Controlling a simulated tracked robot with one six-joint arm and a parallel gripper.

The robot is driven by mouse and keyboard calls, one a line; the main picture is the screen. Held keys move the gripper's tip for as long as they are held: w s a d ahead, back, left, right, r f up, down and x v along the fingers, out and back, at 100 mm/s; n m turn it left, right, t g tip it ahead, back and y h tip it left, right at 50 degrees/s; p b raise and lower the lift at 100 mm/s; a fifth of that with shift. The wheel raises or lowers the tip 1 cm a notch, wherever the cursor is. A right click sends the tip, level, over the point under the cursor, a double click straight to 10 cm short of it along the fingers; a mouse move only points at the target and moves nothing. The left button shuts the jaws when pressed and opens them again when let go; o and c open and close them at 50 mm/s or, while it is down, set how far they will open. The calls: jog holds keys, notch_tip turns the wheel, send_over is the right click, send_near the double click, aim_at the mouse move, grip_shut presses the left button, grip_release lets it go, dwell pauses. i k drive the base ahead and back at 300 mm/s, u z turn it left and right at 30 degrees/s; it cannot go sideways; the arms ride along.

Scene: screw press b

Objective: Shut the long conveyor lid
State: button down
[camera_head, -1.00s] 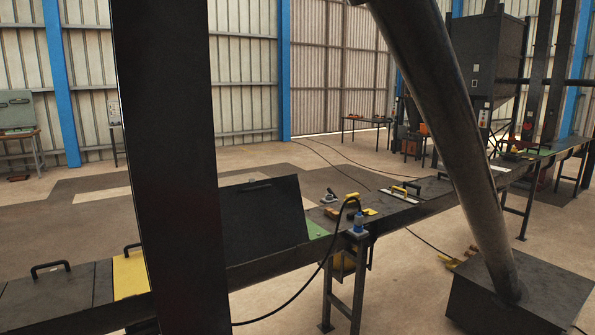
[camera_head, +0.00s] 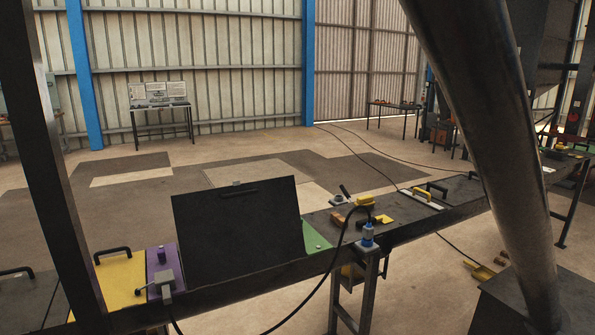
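The long conveyor lid (camera_head: 240,230) is a wide black panel standing raised and tilted up from the conveyor in the middle of the head view. A thin dark handle shows near its upper edge. The conveyor (camera_head: 290,268) runs from the lower left to the upper right, with a green panel (camera_head: 315,237) just right of the lid and a purple panel (camera_head: 165,265) just left of it. My gripper is not in view, so its state and its distance from the lid are hidden.
A dark post (camera_head: 55,150) stands at the left and a thick slanted pipe (camera_head: 490,150) crosses the right. A black cable (camera_head: 333,255) hangs from a blue plug (camera_head: 367,234). A yellow plate (camera_head: 122,280) with a handle lies left of the purple panel. Open floor lies behind the conveyor.

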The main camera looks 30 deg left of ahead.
aim_at(237, 229)
jog(key=i, duration=0.7)
jog(key=u, duration=1.65)
jog(key=i, duration=0.65)
jog(key=u, duration=0.65)
